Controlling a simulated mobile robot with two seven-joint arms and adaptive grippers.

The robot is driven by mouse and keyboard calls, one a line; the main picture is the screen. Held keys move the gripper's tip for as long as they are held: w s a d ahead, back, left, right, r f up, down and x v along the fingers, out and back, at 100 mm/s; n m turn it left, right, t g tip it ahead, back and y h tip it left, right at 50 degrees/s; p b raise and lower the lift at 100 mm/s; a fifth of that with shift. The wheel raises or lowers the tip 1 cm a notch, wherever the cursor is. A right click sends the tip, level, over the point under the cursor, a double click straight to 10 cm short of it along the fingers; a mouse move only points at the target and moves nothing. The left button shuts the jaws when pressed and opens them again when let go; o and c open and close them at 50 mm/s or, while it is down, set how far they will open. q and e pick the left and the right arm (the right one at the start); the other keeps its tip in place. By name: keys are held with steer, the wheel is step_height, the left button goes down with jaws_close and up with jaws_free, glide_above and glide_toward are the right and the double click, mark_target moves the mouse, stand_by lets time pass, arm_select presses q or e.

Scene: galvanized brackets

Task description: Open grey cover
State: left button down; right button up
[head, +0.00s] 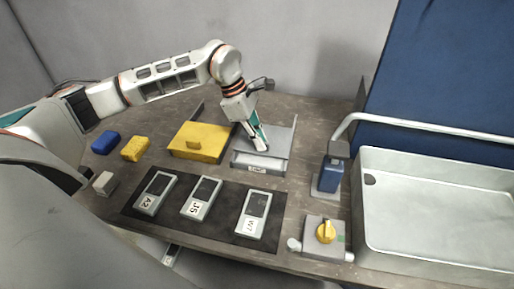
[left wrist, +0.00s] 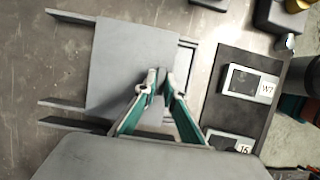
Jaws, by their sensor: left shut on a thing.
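The grey cover (head: 275,139) is a flat plate on a low box with a white label on its front (head: 257,168). In the left wrist view the grey cover (left wrist: 118,65) lies between two rails that reach out to the left. A narrow strip of the box (left wrist: 187,65) shows beyond its right edge; I cannot tell how deep the gap is. My left gripper (head: 262,147) points down at the cover near its front edge. It also shows in the left wrist view (left wrist: 160,76), shut on the cover's small handle, which the fingers mostly hide. My right gripper is not in view.
A yellow-covered box (head: 205,136) stands close on the left. Three labelled devices lie on a black mat (head: 225,227) in front. A blue dispenser (head: 330,175), a yellow knob unit (head: 325,232) and a sink (head: 430,165) are on the right. Blue (head: 105,142) and yellow (head: 136,148) sponges lie left.

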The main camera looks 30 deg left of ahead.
mark_target(270, 132)
arm_select(q)
steer(key=w, duration=0.2)
steer(key=w+a, duration=0.1)
steer(key=w, duration=0.2)
steer(key=w+a, duration=0.1)
steer(key=w, duration=0.2)
steer(key=c, duration=2.1)
jaws_free()
steer(key=shift+c, duration=0.2)
steer(key=shift+a, duration=0.1)
steer(key=v, duration=1.2)
